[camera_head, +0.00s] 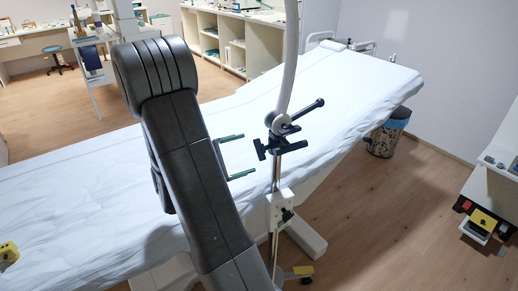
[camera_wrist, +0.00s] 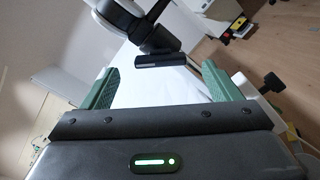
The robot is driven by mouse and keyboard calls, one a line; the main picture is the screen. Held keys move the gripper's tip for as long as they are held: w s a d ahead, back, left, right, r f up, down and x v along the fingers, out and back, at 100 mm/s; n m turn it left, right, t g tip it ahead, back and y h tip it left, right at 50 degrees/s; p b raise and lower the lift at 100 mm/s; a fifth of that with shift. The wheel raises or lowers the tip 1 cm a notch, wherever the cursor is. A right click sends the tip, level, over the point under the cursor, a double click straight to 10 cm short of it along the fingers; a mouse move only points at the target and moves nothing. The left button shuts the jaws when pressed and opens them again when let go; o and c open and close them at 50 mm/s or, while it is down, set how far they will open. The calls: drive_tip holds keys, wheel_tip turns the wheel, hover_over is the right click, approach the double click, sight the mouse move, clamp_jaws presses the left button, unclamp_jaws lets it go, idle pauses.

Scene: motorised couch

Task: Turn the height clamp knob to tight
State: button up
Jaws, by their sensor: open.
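A black clamp (camera_head: 281,128) sits on the upright pole beside the couch. Its T-shaped knob (camera_head: 262,149) points left toward my gripper; its bar (camera_wrist: 160,60) shows ahead between the fingers in the wrist view. A long black lever (camera_head: 308,109) sticks out up and right. Lower down, a white block (camera_head: 275,203) carries a small black knob (camera_head: 287,214), seen at the right in the wrist view (camera_wrist: 272,82). I cannot tell for certain which knob is the height clamp's. My gripper (camera_head: 248,154) is open and empty, its green fingers just left of the T-knob, apparently not touching it.
The white-sheeted couch (camera_head: 80,205) lies below and behind my gripper. A curved grey tube (camera_head: 291,60) rises from the clamp. A bin (camera_head: 388,133) stands beyond the couch's right end. A side unit (camera_head: 495,185) is at far right. The floor between is clear.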

sight(259, 149)
drive_tip(key=shift+x, duration=3)
drive_tip(key=c, duration=1)
